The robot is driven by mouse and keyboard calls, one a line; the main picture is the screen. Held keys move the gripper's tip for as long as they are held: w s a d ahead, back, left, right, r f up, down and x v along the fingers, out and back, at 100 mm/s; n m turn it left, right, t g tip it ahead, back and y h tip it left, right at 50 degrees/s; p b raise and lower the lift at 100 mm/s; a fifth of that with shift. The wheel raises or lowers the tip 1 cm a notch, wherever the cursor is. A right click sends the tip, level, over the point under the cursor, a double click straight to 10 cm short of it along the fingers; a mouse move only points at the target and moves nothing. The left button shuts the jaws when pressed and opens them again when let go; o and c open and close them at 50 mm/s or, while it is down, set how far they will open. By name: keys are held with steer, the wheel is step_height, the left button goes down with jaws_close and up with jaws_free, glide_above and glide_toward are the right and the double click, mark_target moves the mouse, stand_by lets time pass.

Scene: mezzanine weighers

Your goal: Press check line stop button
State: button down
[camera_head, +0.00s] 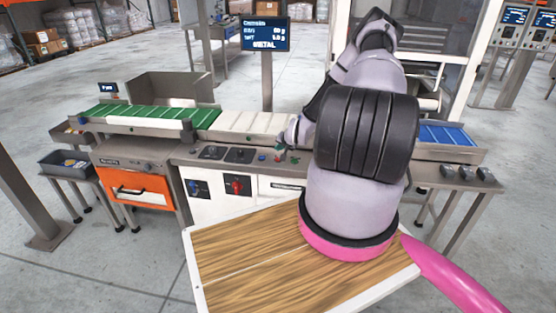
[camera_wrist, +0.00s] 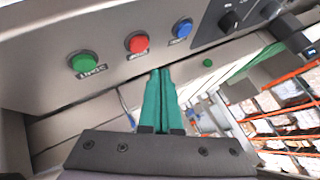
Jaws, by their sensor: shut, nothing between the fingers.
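The wrist view shows a tilted grey control panel with a green button (camera_wrist: 83,62), a red button (camera_wrist: 137,42) and a blue button (camera_wrist: 182,28) in a row. Small labels sit by the buttons, but I cannot read them surely. My gripper (camera_wrist: 160,72) has teal fingers, shut together and empty. In that view the fingertips appear just below and right of the red button, with a gap in the picture; I cannot tell how far off they are in depth. In the head view my arm covers part of the check line, and the blue button (camera_head: 262,158) shows on its front ledge.
The line has a green belt (camera_head: 150,112), a white belt (camera_head: 255,121) and a blue belt (camera_head: 447,134). A screen (camera_head: 265,34) stands behind it. An orange drawer unit (camera_head: 134,186) and a grey bin (camera_head: 69,163) are at left. Black knobs (camera_wrist: 229,20) sit beside the blue button.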

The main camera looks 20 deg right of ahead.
steer(key=shift+r, duration=1.3)
